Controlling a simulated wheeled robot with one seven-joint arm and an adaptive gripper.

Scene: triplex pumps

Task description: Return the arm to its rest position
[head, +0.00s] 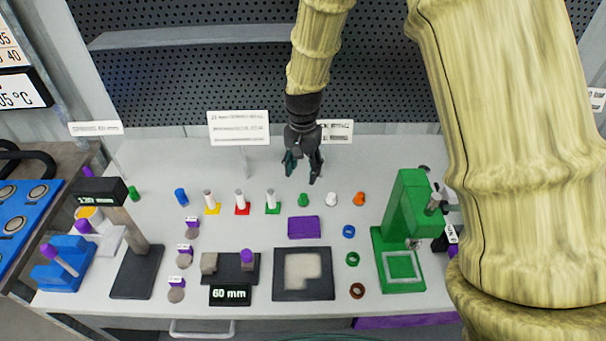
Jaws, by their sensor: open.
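My gripper (303,167) hangs pointing down over the back of the light grey bench (330,230). Its dark fingers are spread apart with nothing between them. It is near the row of small coloured parts, and I cannot tell its exact height above the bench. My arm, with a pale yellow wood-like surface, comes down from the top and covers the right side of the view.
A green press (408,200) stands at the right of the bench. A display post (127,250) and blue fixture (62,262) stand left. White-topped cones (241,201), a purple block (303,227) and rings (352,259) lie between. A sign (239,128) stands behind.

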